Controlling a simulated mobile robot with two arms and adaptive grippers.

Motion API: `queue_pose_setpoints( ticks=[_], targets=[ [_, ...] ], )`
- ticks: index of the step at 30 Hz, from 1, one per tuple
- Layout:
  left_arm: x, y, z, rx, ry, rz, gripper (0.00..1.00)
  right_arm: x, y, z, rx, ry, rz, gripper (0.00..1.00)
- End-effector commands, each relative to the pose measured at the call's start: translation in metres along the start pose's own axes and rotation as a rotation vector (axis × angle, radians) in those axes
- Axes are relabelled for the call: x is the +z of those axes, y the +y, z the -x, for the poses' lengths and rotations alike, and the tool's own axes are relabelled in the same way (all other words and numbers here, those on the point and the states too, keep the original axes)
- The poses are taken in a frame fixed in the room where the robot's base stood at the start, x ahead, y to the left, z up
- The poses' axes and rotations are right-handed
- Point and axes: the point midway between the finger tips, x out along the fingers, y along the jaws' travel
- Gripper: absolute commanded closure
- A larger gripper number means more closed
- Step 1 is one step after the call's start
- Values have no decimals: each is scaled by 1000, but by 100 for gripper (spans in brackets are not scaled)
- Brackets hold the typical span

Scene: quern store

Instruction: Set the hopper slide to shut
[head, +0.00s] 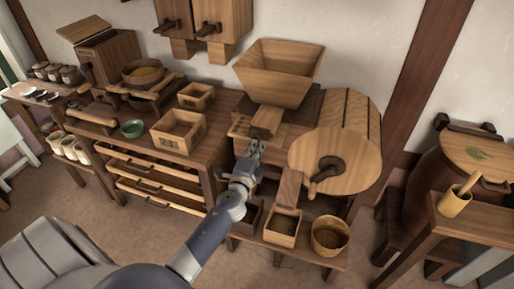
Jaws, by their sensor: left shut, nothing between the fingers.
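The wooden hopper (279,72) sits on top of the mill at centre right, a wide tapered box. Below its front a small wooden piece, which looks like the hopper slide (266,119), sticks out toward me. My left gripper (257,147) is shut and empty just below and in front of this piece. I cannot tell whether its fingertips touch it, nor how far the slide is pushed in. My right gripper is not in view.
A wooden drum with a crank (337,160) stands right of the gripper. An open box (283,228) and a round tub (330,236) stand below on a low bench. A workbench with an open wooden box (180,131) and a green bowl (133,128) is at left.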

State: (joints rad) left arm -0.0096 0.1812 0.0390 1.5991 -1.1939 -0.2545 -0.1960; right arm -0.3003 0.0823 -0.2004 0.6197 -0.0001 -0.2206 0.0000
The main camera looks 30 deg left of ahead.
Motion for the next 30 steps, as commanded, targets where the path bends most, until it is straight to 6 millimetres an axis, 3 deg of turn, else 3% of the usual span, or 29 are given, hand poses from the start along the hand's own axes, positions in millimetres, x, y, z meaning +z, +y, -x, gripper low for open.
queue_pose_setpoints(
  ticks=[15,30],
  targets=[
    [-3,-1,-57,-1,0,0,100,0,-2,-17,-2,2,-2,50],
    [-1,-6,-60,-8,0,0,100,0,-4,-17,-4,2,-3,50]
  ],
)
